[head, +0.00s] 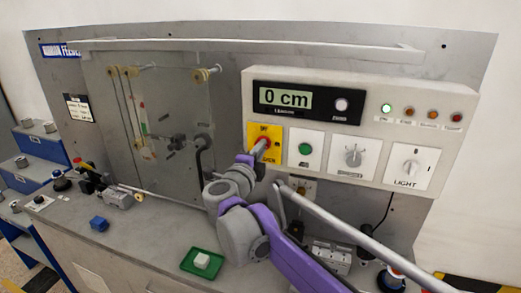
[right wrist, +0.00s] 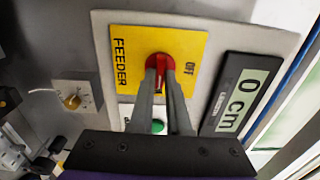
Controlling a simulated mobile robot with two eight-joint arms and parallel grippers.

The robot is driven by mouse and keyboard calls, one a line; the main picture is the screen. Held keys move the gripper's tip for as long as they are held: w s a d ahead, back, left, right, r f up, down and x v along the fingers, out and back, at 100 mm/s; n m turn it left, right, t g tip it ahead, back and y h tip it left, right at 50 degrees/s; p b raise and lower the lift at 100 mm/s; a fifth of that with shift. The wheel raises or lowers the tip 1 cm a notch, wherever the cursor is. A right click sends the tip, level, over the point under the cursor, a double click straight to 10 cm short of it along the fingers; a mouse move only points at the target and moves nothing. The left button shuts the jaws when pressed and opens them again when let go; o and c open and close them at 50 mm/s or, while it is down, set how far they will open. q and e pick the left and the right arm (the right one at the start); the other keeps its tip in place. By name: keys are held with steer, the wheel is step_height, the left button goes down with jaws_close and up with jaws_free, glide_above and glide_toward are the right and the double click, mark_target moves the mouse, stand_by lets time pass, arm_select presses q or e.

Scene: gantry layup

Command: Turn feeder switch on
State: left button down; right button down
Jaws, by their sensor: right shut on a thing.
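The feeder switch is a red rotary knob (head: 265,143) on a yellow plate (head: 252,132), at the left end of the light grey control panel. In the right wrist view the red knob (right wrist: 161,63) sits on the yellow plate (right wrist: 128,72), marked FEEDER at left and OFF at right. My right gripper (head: 258,149) is shut on the knob, with its two fingers (right wrist: 161,75) on either side of it. The fingers hide part of the knob, so its exact setting is hard to tell. My left gripper does not show in either view.
The panel also holds a display (head: 285,99) reading 0 cm, a green button (head: 305,149), a grey dial (head: 353,156), a LIGHT switch (head: 409,167) and a lit green lamp (head: 386,109). A green tray (head: 188,264) and blue block (head: 98,223) are on the bench below.

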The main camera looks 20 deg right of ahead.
steer(key=c, duration=0.9)
jaws_free()
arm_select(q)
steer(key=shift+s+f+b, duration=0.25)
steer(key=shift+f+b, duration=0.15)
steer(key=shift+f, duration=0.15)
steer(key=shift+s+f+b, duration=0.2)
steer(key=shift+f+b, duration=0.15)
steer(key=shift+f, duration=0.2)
arm_select(e)
steer(key=v, duration=1.1)
steer(key=shift+w, duration=0.1)
